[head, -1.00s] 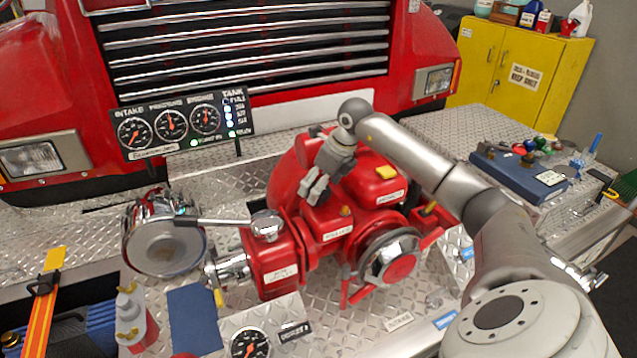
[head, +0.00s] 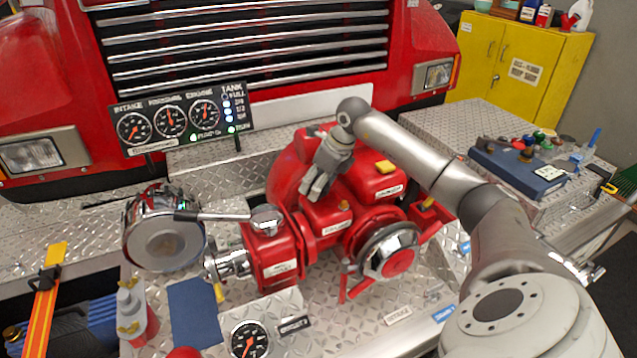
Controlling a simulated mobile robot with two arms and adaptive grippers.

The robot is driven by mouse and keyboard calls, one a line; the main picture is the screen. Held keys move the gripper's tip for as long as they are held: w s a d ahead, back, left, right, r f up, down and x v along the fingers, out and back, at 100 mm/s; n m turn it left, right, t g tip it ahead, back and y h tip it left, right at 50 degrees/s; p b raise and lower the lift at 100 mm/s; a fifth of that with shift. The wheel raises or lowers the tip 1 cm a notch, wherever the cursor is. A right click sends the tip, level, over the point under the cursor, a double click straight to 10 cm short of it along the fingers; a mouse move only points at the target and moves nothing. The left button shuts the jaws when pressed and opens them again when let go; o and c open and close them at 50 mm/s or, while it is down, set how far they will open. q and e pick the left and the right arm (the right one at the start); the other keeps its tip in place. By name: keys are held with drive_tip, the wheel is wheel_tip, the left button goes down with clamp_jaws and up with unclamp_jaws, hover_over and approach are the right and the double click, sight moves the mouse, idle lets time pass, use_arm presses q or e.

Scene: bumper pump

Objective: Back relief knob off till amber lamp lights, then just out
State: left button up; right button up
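The red pump (head: 285,237) stands on the tread-plate deck in front of the truck grille. My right gripper (head: 314,190) reaches over it from the right, fingers pointing down at the pump's labelled top block (head: 328,222). Whether the fingers touch a knob there is hidden, and their opening is unclear. A small amber piece (head: 344,205) sits on that block, close to the right of the fingers; I cannot tell whether it is lit. On the gauge panel (head: 180,120) two lower lamps (head: 194,138) show green. My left gripper is not in view.
A chrome cap with a lever (head: 165,240) is at left. A single gauge (head: 249,341) stands in front. A blue case (head: 520,170) lies at right.

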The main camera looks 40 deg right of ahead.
drive_tip(key=shift+d+n+y+b, duration=0.1)
drive_tip(key=shift+n+y+b, duration=0.25)
drive_tip(key=shift+n, duration=1.15)
drive_tip(key=o, duration=1)
drive_tip(key=shift+o, duration=0.2)
drive_tip(key=shift+r, duration=0.1)
drive_tip(key=v, duration=1.2)
drive_tip(key=shift+w+d, duration=0.2)
